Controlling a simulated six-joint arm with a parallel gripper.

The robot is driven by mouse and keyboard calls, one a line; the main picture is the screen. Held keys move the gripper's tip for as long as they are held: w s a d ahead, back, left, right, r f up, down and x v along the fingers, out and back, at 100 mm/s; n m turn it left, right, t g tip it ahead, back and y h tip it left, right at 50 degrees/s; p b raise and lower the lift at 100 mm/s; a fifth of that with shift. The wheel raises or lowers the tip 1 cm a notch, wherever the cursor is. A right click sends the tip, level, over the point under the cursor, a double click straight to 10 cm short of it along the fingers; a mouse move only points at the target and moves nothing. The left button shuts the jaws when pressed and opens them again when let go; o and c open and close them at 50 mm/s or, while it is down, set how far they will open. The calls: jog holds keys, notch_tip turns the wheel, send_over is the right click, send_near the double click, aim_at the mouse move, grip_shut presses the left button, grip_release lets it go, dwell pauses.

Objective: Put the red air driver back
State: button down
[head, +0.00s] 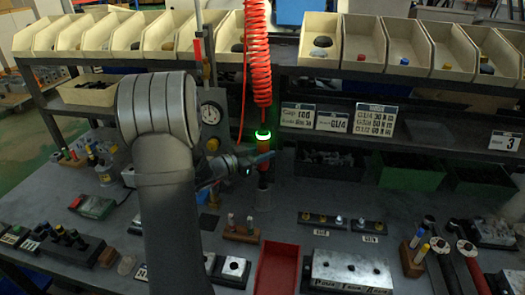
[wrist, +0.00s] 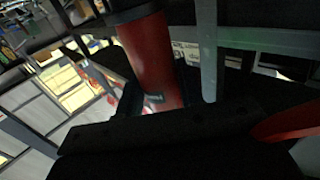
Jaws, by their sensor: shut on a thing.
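The red air driver (head: 264,144) hangs upright below a coiled red hose (head: 259,60), with a glowing green ring near its top. My gripper (head: 263,158) reaches in from the left and is shut on the driver's body. In the wrist view the red driver (wrist: 151,58) rises tilted from between the dark jaws (wrist: 155,125). A grey upright cup-like piece (head: 263,198) stands on the bench right below the driver. Whether the driver's lower tip is inside it or above it, I cannot tell.
A red tray (head: 277,270) and a metal valve block (head: 348,271) lie at the front. Bins (head: 362,45) line the shelf above. The bench right of the driver has some clear room.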

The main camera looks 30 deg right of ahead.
aim_at(262, 170)
jog(key=shift+f, duration=3.7)
jog(key=c, duration=0.9)
grip_release()
jog(key=shift+f, duration=0.1)
jog(key=a, duration=1.7)
jog(key=shift+a, duration=0.25)
jog(key=shift+d, duration=0.15)
jog(key=d, duration=1.7)
jog(key=shift+d, duration=0.1)
